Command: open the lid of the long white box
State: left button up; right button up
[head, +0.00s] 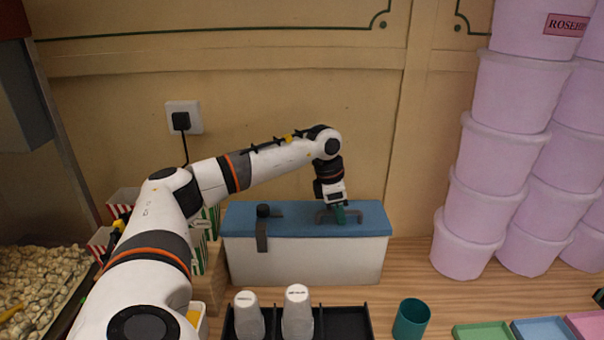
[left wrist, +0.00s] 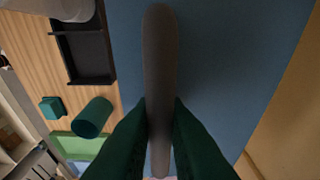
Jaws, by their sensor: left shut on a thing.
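The long white box (head: 305,262) stands on the wooden counter against the back wall. Its blue lid (head: 290,217) lies flat on top, with no gap visible. My left gripper (head: 339,214) points down and is shut on the grey handle (head: 325,217) on the lid's right part. In the left wrist view, the green fingers (left wrist: 159,115) close around this long bar handle (left wrist: 160,55), above the blue lid (left wrist: 225,60). A dark latch (head: 262,232) with a round knob hangs over the lid's front edge, left of the handle. My right gripper is not seen.
A black tray (head: 345,322) with two white cups (head: 297,313) stands in front of the box. A teal cup (head: 411,319) and coloured shallow trays (head: 482,332) are to its right. Stacked pink tubs (head: 497,150) stand at right. Striped popcorn boxes (head: 123,199) are left, beside my arm.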

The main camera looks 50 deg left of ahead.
pick_arm(q)
jog(key=shift+w+a+r+p, duration=0.2)
jog(key=shift+a+r+p, duration=0.15)
jog(key=shift+r, duration=0.2)
jog(key=shift+w+a+r+p, duration=0.2)
jog(key=shift+r+p, duration=0.2)
jog(key=shift+r, duration=0.1)
jog(key=shift+w+a+r+p, duration=0.2)
jog(key=shift+a+r+p, duration=0.15)
jog(key=shift+r, duration=0.2)
jog(key=shift+w+a+r+p, duration=0.65)
jog(key=shift+a+r+p, duration=0.05)
jog(key=shift+r+p, duration=0.1)
jog(key=shift+w+a, duration=0.2)
jog(key=shift+a, duration=0.15)
jog(key=shift+w+a+r+p, duration=0.4)
jog(key=shift+a+p, duration=0.05)
jog(key=shift+p, duration=0.15)
jog(key=shift+w+a+r+p, duration=0.2)
jog(key=shift+w+a+p, duration=0.25)
jog(key=shift+w+a, duration=0.65)
jog(key=shift+a, duration=0.3)
jog(key=shift+w+a+r+p, duration=0.2)
jog(key=shift+w+a+p, duration=0.1)
jog(key=shift+w+a, duration=0.4)
jog(key=shift+s+a+r, duration=0.1)
